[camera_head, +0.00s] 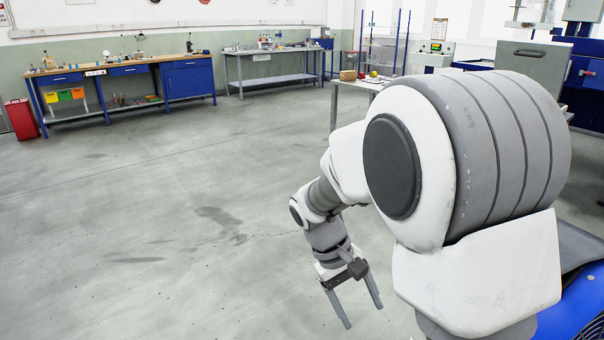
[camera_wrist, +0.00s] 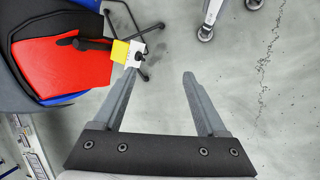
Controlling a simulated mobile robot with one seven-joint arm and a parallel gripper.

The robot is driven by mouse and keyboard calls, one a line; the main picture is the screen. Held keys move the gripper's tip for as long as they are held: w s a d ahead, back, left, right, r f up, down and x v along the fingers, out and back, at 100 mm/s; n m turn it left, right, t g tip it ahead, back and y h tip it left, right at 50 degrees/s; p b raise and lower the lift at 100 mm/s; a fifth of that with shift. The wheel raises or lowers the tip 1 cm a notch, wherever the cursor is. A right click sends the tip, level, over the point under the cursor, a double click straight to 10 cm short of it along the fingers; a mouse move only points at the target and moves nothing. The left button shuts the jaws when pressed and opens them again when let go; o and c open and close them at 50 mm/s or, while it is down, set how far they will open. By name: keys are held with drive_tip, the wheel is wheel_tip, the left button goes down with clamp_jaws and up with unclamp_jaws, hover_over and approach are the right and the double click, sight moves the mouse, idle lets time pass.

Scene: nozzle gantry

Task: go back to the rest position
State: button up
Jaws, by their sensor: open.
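My gripper (camera_head: 360,308) hangs low over the bare grey floor in the head view, its two fingers spread apart and pointing down. In the wrist view my gripper (camera_wrist: 160,82) also shows open, with nothing between its fingers but floor. My arm fills the right half of the head view and hides part of what stands behind it.
A blue workbench (camera_head: 128,66) stands along the back wall, with a red bin (camera_head: 22,119) at its left end. A grey table (camera_head: 266,60) is right of it. A small table (camera_head: 356,85) stands behind my arm. The floor at left and centre is clear.

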drive_tip(key=s+d+r+m+t+y, duration=0.2)
drive_tip(key=s+r+t, duration=0.2)
drive_tip(key=s+r, duration=0.3)
drive_tip(key=s+d+r+m+t+y, duration=0.1)
drive_tip(key=s+r+m+t+y, duration=0.2)
drive_tip(key=s+r, duration=0.4)
wheel_tip(320, 180, up, 24)
drive_tip(key=n+p, duration=0.1)
drive_tip(key=p, duration=2.3)
drive_tip(key=shift+t, duration=0.3)
drive_tip(key=shift+d, duration=0.1)
